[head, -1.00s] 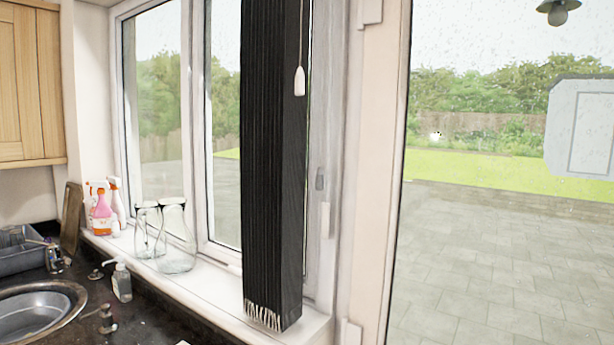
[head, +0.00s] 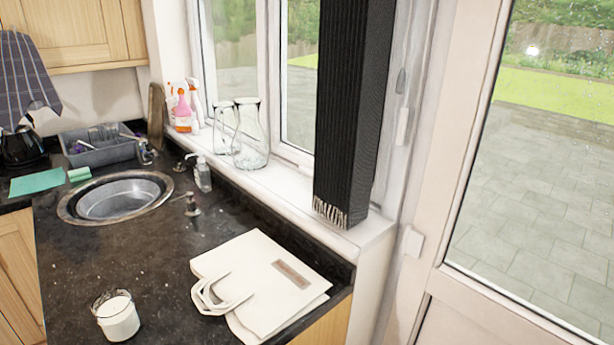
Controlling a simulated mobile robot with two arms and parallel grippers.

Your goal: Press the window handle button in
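A white window handle (head: 402,126) is on the window frame at the upper right of the head view, just right of the dark hanging blind (head: 352,110). A grey part (head: 401,81) shows just above the white piece. The button is too small to make out, and I cannot tell whether it is in or out. Neither of my grippers is in view.
Glass jugs (head: 250,140) and spray bottles (head: 182,108) stand on the white sill (head: 290,196). Below are a round sink (head: 118,198), a cream bag (head: 250,268) and a white-filled glass (head: 117,318) on the dark counter (head: 130,255). A glazed door (head: 450,190) is at right.

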